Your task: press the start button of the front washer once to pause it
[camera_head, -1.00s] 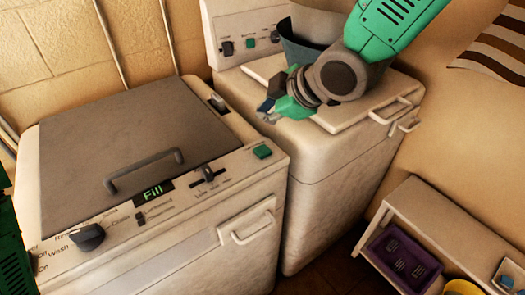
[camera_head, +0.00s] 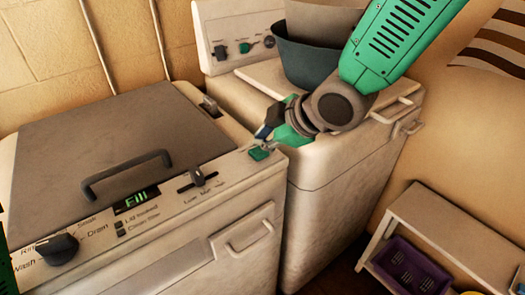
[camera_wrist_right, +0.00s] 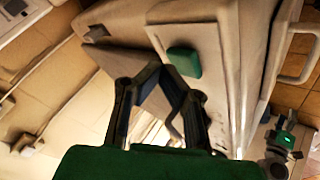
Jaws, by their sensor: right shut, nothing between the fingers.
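The front washer (camera_head: 150,215) stands at the left, with a grey lid, a dark lid handle and a lit display (camera_head: 137,200) that reads "Fill". Its green start button (camera_head: 259,154) is at the right end of the control panel. It also shows in the wrist view as a green block (camera_wrist_right: 184,62). My right gripper (camera_head: 266,142) is shut and empty, with its fingertips at the back edge of the button. In the wrist view the closed fingertips (camera_wrist_right: 161,65) appear just left of the button. I cannot tell whether they touch it. My left gripper is out of view.
A second white machine (camera_head: 345,155) stands behind to the right, with a dark tub (camera_head: 305,58) on top and a green button on its back panel. A low shelf (camera_head: 450,235) with a purple basket (camera_head: 405,268) is at the lower right. A slider (camera_head: 198,176) and a knob (camera_head: 58,248) protrude from the front panel.

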